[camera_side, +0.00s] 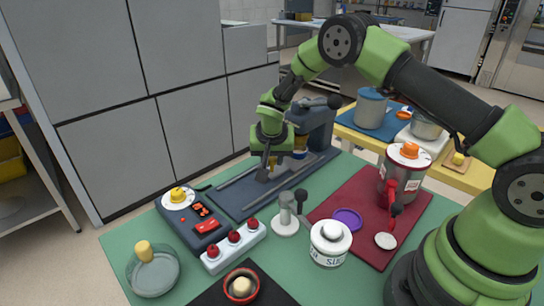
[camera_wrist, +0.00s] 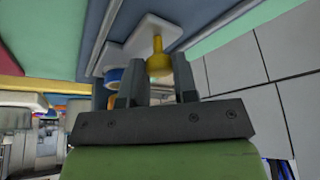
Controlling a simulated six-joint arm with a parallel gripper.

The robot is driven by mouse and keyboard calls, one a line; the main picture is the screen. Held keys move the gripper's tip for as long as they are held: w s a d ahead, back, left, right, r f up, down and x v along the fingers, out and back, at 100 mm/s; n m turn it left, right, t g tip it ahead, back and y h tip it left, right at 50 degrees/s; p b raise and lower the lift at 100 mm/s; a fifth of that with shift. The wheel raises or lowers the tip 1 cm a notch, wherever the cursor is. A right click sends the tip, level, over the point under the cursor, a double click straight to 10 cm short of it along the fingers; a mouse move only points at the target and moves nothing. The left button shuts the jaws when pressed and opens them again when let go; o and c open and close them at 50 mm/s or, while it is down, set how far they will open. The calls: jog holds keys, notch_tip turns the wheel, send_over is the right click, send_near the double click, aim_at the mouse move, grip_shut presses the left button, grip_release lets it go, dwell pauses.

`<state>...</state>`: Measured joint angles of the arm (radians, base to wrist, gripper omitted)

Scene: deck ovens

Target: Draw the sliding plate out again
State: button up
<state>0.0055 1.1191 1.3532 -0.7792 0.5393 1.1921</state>
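The sliding plate is a white slab (camera_wrist: 140,32) with a yellow knob (camera_wrist: 158,60) in the wrist view. The two fingers of my gripper (camera_wrist: 160,82) stand on either side of the knob, with hardly any gap showing; I cannot tell whether they touch it. In the side view my gripper (camera_side: 267,172) points down over the dark blue railed base (camera_side: 234,202), in front of the blue upright of the press (camera_side: 318,128). There the gripper hides the plate and its knob. A blue and yellow round part (camera_side: 300,152) sits just right of the gripper.
A block with red knobs (camera_side: 235,247), a grey-handled tamper (camera_side: 286,222) and a white lidded pot (camera_side: 330,243) stand in front of the base. A red mat (camera_side: 350,214) with a canister (camera_side: 404,170) lies to the right. Grey panels (camera_side: 195,125) rise behind.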

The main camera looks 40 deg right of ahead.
grip_shut()
jog(key=a, duration=1.4)
jog(key=shift+a, duration=0.35)
jog(key=o, duration=0.7)
grip_release()
jog(key=shift+o, duration=0.2)
jog(key=shift+d, duration=0.1)
jog(key=v, duration=1)
